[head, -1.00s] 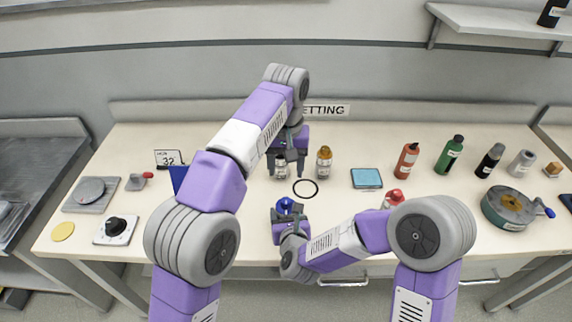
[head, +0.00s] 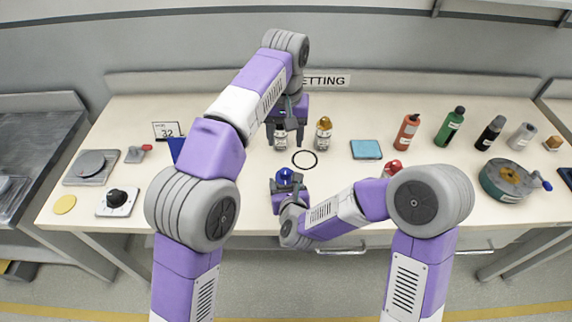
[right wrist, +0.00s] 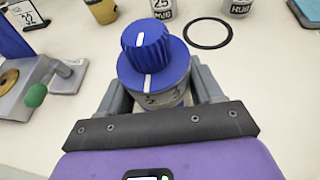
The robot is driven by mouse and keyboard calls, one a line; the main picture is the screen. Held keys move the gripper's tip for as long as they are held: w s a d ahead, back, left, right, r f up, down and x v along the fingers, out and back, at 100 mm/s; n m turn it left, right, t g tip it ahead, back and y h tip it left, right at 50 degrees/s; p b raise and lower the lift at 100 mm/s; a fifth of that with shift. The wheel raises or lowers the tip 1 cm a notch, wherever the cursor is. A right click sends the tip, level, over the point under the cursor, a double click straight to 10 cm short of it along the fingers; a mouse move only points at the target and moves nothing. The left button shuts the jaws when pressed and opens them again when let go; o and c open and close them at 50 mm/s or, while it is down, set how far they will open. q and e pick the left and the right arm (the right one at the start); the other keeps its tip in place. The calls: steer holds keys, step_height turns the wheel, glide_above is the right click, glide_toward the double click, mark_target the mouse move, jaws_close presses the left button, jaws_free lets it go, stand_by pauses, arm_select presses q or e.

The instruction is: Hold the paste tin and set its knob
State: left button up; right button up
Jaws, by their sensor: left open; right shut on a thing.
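The paste tin (right wrist: 165,98) has a blue lid and a ribbed blue knob (right wrist: 150,45) on top. It stands between my right gripper's fingers, which are shut on it; the right gripper (head: 288,187) is near the front of the bench. The knob has a white line, and the lid has a white mark (right wrist: 147,83) on its near side; exact alignment is hard to tell. My left gripper (head: 286,141) is open, behind the tin, around or just above a small clear jar (head: 280,141). The lower tin is hidden in the head view.
A card reading 32 (head: 167,130) stands at the left. A black ring (head: 304,159) lies behind the tin, with a gold-topped jar (head: 323,135) beyond. A blue pad (head: 366,149), several bottles and a round green container (head: 508,180) are at the right. A dial box (head: 117,201) is at the left.

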stand_by(0.6)
steer(key=o, duration=1.2)
